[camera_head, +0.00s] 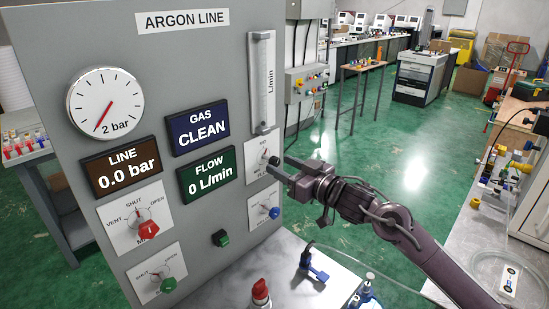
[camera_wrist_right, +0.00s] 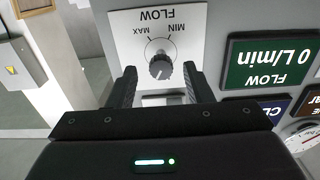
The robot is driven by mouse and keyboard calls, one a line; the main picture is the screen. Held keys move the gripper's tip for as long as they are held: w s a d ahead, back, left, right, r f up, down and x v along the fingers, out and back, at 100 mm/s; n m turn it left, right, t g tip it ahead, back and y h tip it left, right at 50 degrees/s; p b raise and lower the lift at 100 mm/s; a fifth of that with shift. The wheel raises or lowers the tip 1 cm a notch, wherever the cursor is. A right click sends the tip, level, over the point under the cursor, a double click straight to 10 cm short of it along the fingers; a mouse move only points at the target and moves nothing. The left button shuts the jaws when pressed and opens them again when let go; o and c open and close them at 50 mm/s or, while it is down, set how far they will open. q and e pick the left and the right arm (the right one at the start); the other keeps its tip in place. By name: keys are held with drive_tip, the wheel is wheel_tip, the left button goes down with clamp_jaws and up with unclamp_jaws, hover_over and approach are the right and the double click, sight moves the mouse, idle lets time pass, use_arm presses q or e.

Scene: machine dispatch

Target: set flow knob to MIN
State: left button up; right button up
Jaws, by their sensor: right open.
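The flow knob (camera_wrist_right: 160,65) is a small dark knob on a white plate (camera_wrist_right: 125,22) marked FLOW, MIN and MAX. In the right wrist view it appears upside down, between and just beyond my open fingers. In the head view the plate (camera_head: 256,157) is on the right of the grey ARGON LINE panel (camera_head: 215,60), partly covered by my right gripper (camera_head: 277,166). The gripper is open in front of the knob; I cannot tell whether it touches. Exactly where the knob points is unclear. The flow display (camera_head: 209,175) reads 0 L/min. My left gripper is not in view.
Below the flow plate is a plate with a blue knob (camera_head: 274,212). A red knob (camera_head: 149,229), a green knob (camera_head: 167,285) and a green button (camera_head: 221,238) are on the panel. A red-topped part (camera_head: 260,291) stands below. Green floor is open behind my right arm.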

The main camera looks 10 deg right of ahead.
sight(277, 164)
drive_tip(key=shift+p+x, duration=0.4)
drive_tip(key=shift+x, duration=1.4)
drive_tip(key=c, duration=1)
